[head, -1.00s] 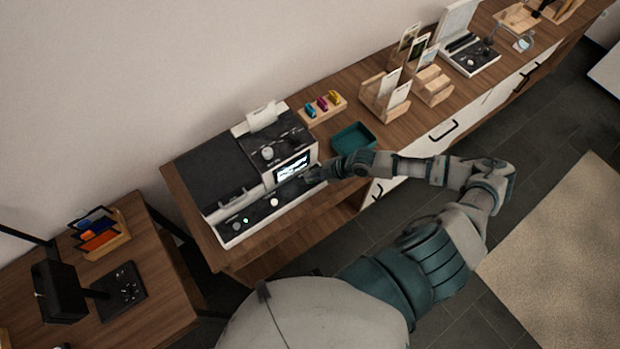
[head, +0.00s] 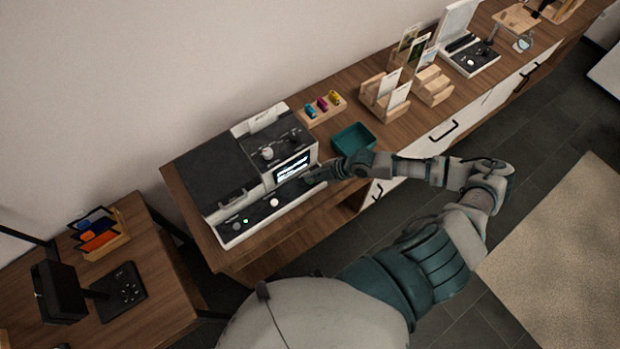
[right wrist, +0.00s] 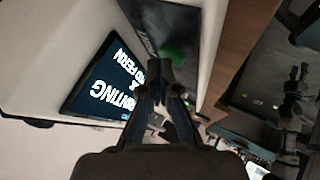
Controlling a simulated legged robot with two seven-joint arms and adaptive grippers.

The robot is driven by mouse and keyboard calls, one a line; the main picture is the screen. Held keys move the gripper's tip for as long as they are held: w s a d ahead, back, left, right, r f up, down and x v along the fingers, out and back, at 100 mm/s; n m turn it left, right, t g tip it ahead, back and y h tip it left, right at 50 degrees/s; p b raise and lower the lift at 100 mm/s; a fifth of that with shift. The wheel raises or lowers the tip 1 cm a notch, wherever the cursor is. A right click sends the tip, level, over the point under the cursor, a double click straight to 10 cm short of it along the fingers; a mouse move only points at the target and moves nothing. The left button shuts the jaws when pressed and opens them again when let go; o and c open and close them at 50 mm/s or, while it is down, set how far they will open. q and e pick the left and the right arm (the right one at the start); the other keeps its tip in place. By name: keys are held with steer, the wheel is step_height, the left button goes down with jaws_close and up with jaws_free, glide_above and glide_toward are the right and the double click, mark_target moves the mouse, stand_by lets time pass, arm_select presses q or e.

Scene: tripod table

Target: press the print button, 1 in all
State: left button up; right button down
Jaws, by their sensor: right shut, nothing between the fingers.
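The printer (head: 212,165) is a white and black machine on the wooden counter. Its small screen (head: 292,167) is lit with white text; in the right wrist view the screen (right wrist: 100,84) reads "PRINTING" and a line with "FERN". My right gripper (head: 310,179) is shut and empty at the right end of the printer's front panel. In the right wrist view its fingertips (right wrist: 158,68) are just beside a green button (right wrist: 172,52) on the dark panel; I cannot tell whether they touch. In the head view the gripper hides this button. My left gripper is not in view.
A teal tray (head: 354,139) and a wooden holder with coloured pieces (head: 322,105) stand right of the printer. Card stands (head: 388,93) are farther along the counter. A side table (head: 150,265) is at lower left.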

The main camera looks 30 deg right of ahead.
steer(key=shift+r+p, duration=0.5)
steer(key=shift+r, duration=0.2)
step_height(320, 180, up, 5)
steer(key=p, duration=0.4)
stand_by(0.6)
